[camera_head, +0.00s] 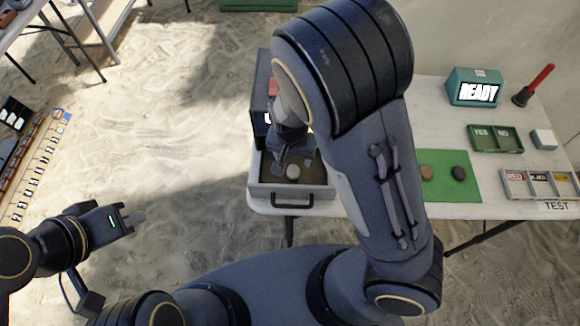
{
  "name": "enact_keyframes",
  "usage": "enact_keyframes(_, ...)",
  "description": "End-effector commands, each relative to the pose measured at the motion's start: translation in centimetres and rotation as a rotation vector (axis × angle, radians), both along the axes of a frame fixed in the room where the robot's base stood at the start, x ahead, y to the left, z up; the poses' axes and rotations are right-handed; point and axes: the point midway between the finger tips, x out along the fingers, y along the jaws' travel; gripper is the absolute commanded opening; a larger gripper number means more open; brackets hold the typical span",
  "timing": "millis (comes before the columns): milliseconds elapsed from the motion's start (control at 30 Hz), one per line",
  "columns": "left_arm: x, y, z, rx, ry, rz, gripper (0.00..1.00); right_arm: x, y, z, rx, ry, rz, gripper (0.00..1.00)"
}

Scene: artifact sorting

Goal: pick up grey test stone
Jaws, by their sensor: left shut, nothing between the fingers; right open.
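A small pale grey stone (292,172) lies in the open grey drawer (262,188) at the table's left end. My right gripper (294,160) is open, reaching down into the drawer area just above or around this stone; whether the fingers touch it cannot be told. A dark grey stone (459,173) and a brownish stone (426,169) rest on the green mat (462,190), the brownish one close beside my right arm's outline. My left gripper (132,217) is shut and empty, over the sand to the left, away from the table.
My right arm covers the table's middle. On the right are a green YES/NO tray (495,139), a small white block (543,139), a labelled sorting tray (541,184), a teal READY box (475,88) and a red-handled tool (533,86). A rack (32,165) stands far left.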

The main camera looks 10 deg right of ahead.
Motion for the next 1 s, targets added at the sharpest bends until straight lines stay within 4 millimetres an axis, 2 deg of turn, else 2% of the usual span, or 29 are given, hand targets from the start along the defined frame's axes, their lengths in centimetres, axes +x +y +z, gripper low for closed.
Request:
enact_keyframes(400, 0.0, 0.0, -0.6, 0.0, 0.0, 0.0, 0.0, -0.1, -0.2, -5.7, -0.001, 0.005, 0.0, 0.6)
enact_keyframes(733, 0.0, 0.0, -0.6, 0.0, 0.0, 0.0, 0.0, 0.1, -0.2, -6.3, 0.002, 0.001, 0.002, 0.6)
enact_keyframes(1000, 0.0, 0.0, -0.6, 0.0, 0.0, 0.0, 0.0, 0.0, -0.2, -6.3, 0.002, 0.001, 0.001, 0.24)
